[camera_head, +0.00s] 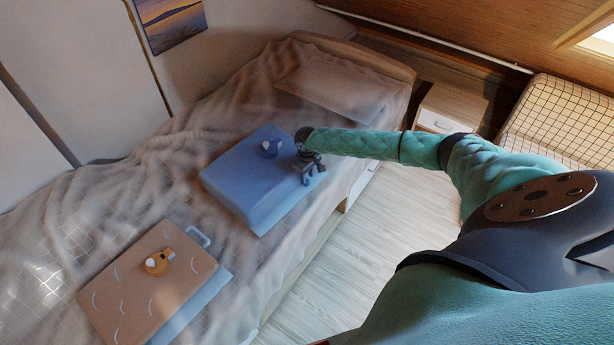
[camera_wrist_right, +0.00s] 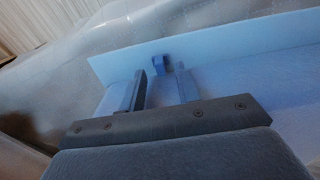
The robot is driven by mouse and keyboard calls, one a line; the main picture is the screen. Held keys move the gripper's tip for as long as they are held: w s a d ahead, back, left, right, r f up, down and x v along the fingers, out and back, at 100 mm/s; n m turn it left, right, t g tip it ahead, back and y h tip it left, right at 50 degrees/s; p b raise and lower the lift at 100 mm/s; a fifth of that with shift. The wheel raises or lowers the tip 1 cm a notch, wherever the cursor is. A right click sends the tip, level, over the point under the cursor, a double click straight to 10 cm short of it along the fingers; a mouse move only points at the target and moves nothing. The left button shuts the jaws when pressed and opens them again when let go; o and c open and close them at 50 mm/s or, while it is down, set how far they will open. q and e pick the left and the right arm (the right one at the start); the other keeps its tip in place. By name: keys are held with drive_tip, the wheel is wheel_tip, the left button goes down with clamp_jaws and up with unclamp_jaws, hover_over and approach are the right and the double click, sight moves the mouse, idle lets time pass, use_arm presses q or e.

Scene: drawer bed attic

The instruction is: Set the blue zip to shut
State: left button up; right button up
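The blue case (camera_head: 245,182) lies on the bed, with a pale blue strip along its right-hand edge. My right gripper (camera_head: 308,176) is at that edge, pointing down. In the right wrist view my right gripper (camera_wrist_right: 160,88) has its two fingers apart with nothing held between them. A small dark blue tab (camera_wrist_right: 160,64), which looks like the blue zip's pull, stands against the pale blue strip (camera_wrist_right: 220,45), just beyond the fingertips and between their lines. In the head view the tab is hidden or too small to make out. My left gripper is out of view.
A dark blue rounded object (camera_head: 270,148) sits on the blue case. An orange-brown case (camera_head: 130,290) with an orange object (camera_head: 157,262) on it lies nearer on the bed. A pillow (camera_head: 335,85) is at the far end. Bare floor (camera_head: 350,250) runs beside the bed.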

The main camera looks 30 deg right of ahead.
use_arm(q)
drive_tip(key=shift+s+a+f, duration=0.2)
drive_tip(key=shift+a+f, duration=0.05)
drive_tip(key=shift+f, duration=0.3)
use_arm(e)
drive_tip(key=shift+f, duration=0.9)
clamp_jaws()
